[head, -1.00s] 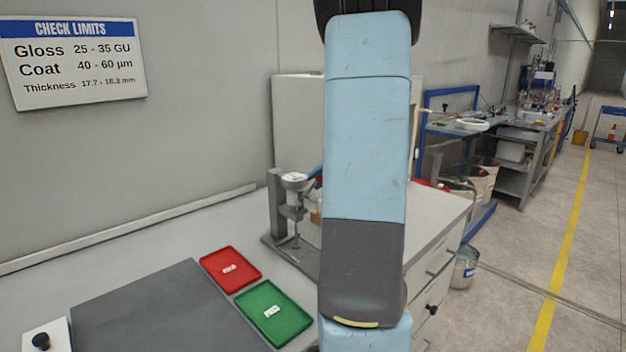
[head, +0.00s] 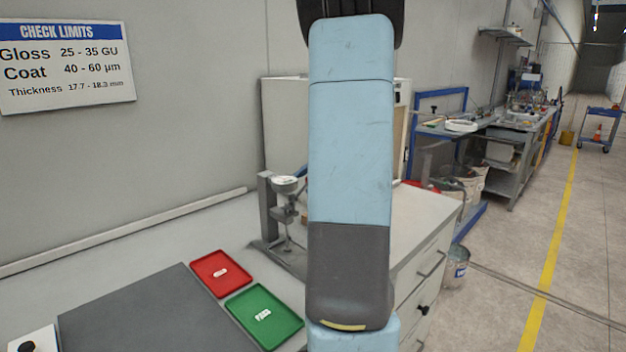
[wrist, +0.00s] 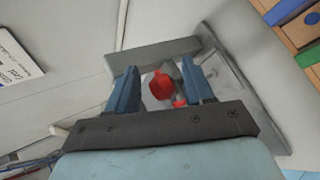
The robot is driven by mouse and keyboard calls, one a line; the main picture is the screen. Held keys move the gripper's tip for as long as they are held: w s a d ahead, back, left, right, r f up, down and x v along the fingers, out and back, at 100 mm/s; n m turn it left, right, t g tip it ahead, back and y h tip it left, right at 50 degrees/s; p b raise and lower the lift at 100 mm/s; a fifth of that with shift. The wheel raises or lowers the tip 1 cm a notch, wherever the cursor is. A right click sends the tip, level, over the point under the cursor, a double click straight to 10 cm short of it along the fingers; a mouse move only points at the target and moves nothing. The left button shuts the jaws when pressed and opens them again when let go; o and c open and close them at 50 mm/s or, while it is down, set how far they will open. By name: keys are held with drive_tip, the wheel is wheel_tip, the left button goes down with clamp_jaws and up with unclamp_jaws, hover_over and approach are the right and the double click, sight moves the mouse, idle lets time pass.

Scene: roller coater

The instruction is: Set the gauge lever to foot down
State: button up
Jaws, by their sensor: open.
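The thickness gauge (head: 266,210) stands on the bench, a grey column with a round dial and a foot over its base plate. My arm hides its right side in the head view. In the wrist view I look down on the gauge, with its base plate (wrist: 238,88) to the right. A red part (wrist: 160,85), perhaps the lever's knob, shows between the fingers of my gripper (wrist: 159,70). My gripper is open, with a finger on each side of the red part; I cannot tell whether they touch it. A second small red bit (wrist: 180,102) is partly hidden.
A red tray (head: 221,288) and a green tray (head: 280,333) lie in front of the gauge, beside a dark slab (head: 150,315). A pale cabinet (head: 283,130) stands behind. In the wrist view, coloured blocks (wrist: 290,20) sit at upper right.

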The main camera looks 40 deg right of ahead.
drive_tip(key=shift+s, duration=0.1)
drive_tip(key=v, duration=1.3)
drive_tip(key=shift+d+r, duration=0.25)
